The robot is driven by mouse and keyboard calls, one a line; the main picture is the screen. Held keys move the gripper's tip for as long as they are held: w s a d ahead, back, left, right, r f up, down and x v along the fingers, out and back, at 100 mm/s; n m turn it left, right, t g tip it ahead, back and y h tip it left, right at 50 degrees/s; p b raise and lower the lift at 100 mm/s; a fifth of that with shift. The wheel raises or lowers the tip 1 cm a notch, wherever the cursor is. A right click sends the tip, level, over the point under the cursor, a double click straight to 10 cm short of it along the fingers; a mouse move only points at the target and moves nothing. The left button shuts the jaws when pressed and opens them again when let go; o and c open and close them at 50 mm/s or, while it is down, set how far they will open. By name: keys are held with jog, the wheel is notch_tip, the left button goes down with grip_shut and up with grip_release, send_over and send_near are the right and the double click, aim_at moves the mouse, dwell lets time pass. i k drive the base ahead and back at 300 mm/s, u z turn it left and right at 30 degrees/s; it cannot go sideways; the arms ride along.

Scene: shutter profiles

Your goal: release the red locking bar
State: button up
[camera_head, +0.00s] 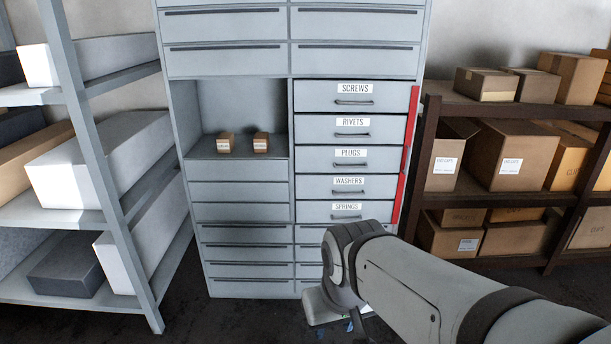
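The red locking bar (406,155) stands upright along the right edge of the grey cabinet (228,61), beside the labelled drawers. It runs from the SCREWS drawer (315,97) down to about the SPRINGS drawer (312,213). It looks slightly tilted, its top farther right than its bottom. The RIVETS (312,130), PLUGS (312,160) and WASHERS (312,188) drawers lie between those two and all look shut. My arm reaches in from the lower right, in front of the cabinet's base. The fingers of my gripper cannot be made out, so its opening is hidden.
Two small brown boxes, a left one (226,143) and a right one (261,143), sit in the open cubby left of the drawers. A grey shelf rack (83,95) stands at the left. A dark rack (428,130) with cardboard boxes stands close to the bar's right.

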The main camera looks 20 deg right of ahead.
aim_at(415, 90)
jog(key=u, duration=0.05)
jog(key=k, duration=0.65)
jog(key=z, duration=0.55)
jog(key=i, duration=1.85)
jog(key=u, duration=0.45)
